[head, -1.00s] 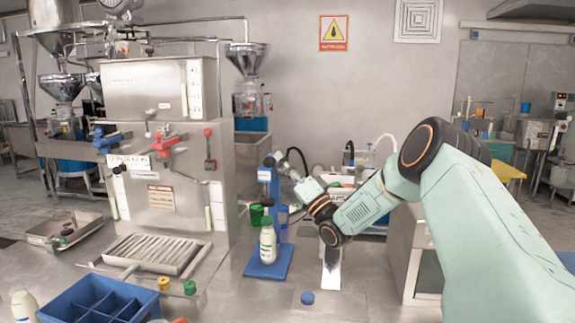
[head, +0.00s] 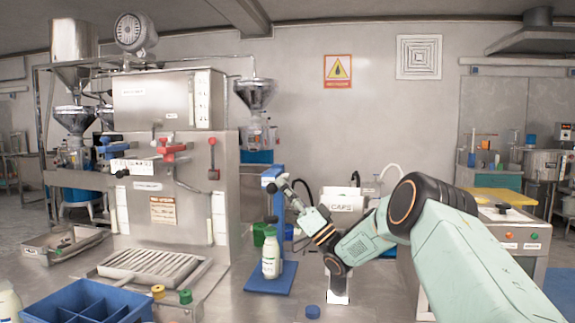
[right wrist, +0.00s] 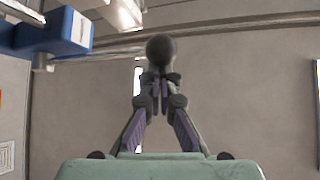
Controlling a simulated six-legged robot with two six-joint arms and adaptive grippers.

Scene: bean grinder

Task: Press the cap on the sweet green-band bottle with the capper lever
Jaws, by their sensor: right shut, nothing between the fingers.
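The blue capper stand (head: 270,172) is upright on the counter, with a blue base plate (head: 262,284). The white bottle with a green band (head: 270,262) stands upright on that plate, under the capper. The fit of its top is too small to tell. My right gripper (head: 284,181) is shut and empty beside the capper head, at the dark lever knob (head: 271,188). In the right wrist view the round knob (right wrist: 161,48) appears just beyond my closed fingertips (right wrist: 160,82); contact is unclear. The capper's blue head (right wrist: 70,31) is at upper left. My left gripper is out of view.
A blue divided crate (head: 85,305) is at front left, beside yellow and green caps (head: 185,296). A blue round cap (head: 312,311) lies near the front. The steel grinder machine (head: 165,180) stands left of the capper. A white CAPS box (head: 341,200) is behind my arm.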

